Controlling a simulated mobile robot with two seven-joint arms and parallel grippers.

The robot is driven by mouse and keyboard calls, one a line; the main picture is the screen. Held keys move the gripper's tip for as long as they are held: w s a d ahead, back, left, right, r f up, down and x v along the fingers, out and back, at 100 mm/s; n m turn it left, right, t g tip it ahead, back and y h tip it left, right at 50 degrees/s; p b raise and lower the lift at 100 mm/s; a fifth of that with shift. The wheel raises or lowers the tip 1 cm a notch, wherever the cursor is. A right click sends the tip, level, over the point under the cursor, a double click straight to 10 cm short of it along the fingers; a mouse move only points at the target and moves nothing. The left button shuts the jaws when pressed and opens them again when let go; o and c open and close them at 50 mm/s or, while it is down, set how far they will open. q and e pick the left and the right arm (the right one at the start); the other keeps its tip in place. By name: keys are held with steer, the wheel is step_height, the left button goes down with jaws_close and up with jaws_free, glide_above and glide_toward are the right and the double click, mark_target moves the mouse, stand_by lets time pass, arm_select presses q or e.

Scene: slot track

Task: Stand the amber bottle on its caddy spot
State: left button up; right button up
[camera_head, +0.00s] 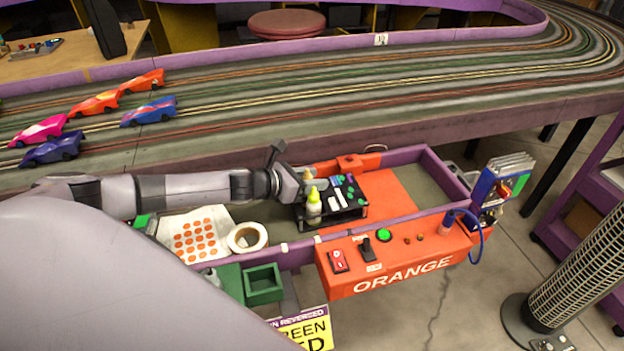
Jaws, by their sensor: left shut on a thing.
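The black caddy (347,214) sits inside the purple-walled tray below the track, with several small dark and white items on it. My left gripper (298,187) reaches in from the left at the caddy's left end and is shut on a bottle. Only a small amber tip (308,175) of what looks like the amber bottle shows beside the gripper; the rest is hidden. I cannot tell whether the held bottle touches the caddy. My right gripper is not in view.
A tape roll (247,237) and a sheet of orange dots (197,238) lie left of the caddy. An orange control box (395,264) with switches forms the front. The orange floor right of the caddy is clear. Toy cars (148,112) stand on the track above.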

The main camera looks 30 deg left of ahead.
arm_select(q)
steer(key=o, duration=0.8)
steer(key=shift+f, duration=0.1)
steer(key=shift+v, duration=6.1)
steer(key=shift+w, duration=0.1)
